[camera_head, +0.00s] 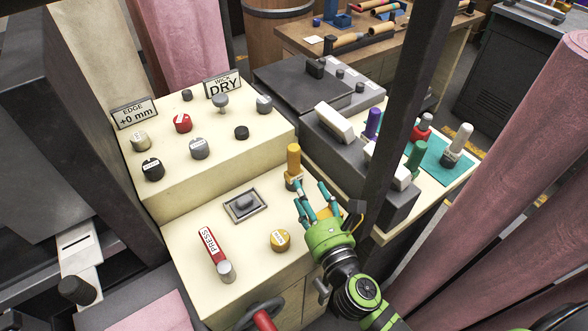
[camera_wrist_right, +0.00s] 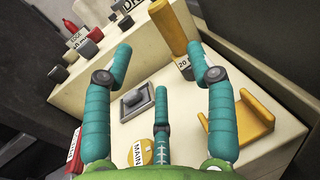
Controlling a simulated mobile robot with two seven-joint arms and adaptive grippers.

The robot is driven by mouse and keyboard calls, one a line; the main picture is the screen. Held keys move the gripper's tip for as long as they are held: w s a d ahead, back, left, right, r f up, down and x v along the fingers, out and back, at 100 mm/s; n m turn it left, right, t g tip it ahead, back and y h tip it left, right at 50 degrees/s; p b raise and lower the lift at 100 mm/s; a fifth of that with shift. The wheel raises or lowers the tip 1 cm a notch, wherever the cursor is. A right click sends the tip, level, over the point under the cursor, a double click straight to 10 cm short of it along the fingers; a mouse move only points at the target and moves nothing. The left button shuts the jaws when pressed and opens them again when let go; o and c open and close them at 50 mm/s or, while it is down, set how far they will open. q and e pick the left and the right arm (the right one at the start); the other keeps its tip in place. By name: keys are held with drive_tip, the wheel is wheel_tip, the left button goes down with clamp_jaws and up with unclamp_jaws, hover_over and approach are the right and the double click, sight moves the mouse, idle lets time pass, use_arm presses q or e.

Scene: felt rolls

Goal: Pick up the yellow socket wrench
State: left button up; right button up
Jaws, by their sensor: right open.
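The yellow socket wrench (camera_head: 293,160) stands upright on the cream console's lower deck, with a grey base and a white label. In the right wrist view the yellow socket wrench (camera_wrist_right: 168,28) stands beyond the fingertips, its label partly reading "20". My right gripper (camera_head: 314,198) has teal fingers and a green palm. It is just in front and to the right of the wrench in the head view. In the wrist view the right gripper (camera_wrist_right: 160,62) has its fingers spread with nothing between them. My left gripper is in neither view.
A yellow bracket (camera_wrist_right: 242,125) stands right of the fingers. A grey switch plate (camera_head: 245,204), a red PRESS lever (camera_head: 212,248) and a round yellow button (camera_head: 280,240) are nearby. Purple (camera_head: 373,124), green (camera_head: 415,157) and white (camera_head: 460,138) handled tools stand beyond a dark post (camera_head: 405,90).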

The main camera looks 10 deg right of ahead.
sight(293, 164)
drive_tip(key=w, duration=0.2)
drive_tip(key=w+p, duration=0.1)
drive_tip(key=w, duration=0.3)
drive_tip(key=shift+w+a+f, duration=0.1)
drive_tip(key=shift+w+a, duration=0.1)
drive_tip(key=shift+a, duration=0.1)
drive_tip(key=w, duration=0.3)
drive_tip(key=w+f, duration=0.1)
drive_tip(key=w, duration=0.1)
drive_tip(key=shift+w+a, duration=0.3)
drive_tip(key=shift+w, duration=0.05)
drive_tip(key=shift+s+r, duration=0.1)
clamp_jaws()
